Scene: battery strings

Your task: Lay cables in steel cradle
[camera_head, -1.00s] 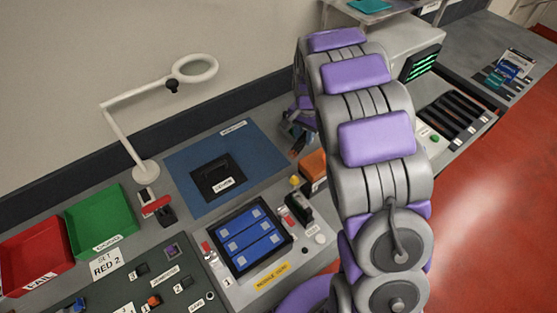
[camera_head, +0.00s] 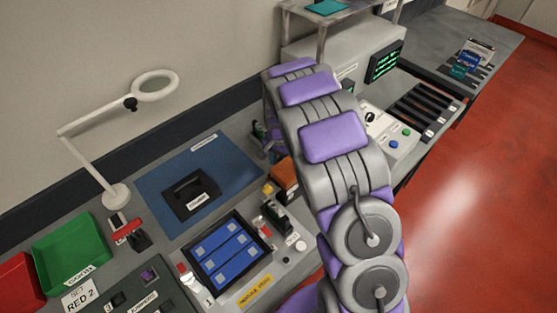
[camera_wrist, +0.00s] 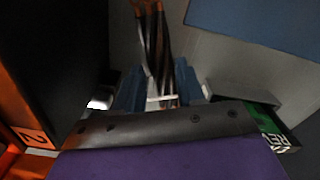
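Several dark cables (camera_wrist: 158,45) with copper-orange ends show at the top middle of the wrist view. They run down between the blue fingers of my gripper (camera_wrist: 158,92), which look shut on them near a pale band. In the head view my gripper is mostly hidden behind my arm, above the bench beside the blue mat. I cannot clearly pick out a steel cradle; a grey metal piece (camera_wrist: 240,93) lies right of the fingers, next to a green label (camera_wrist: 272,128) with partly hidden lettering.
The blue mat (camera_head: 235,170) bears a black handled item (camera_head: 192,193). A module tray (camera_head: 265,238) with blue blocks, an orange block (camera_head: 285,175) and a lamp (camera_head: 115,192) crowd the bench. A slotted rack (camera_head: 425,105) stands right. The red floor is open.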

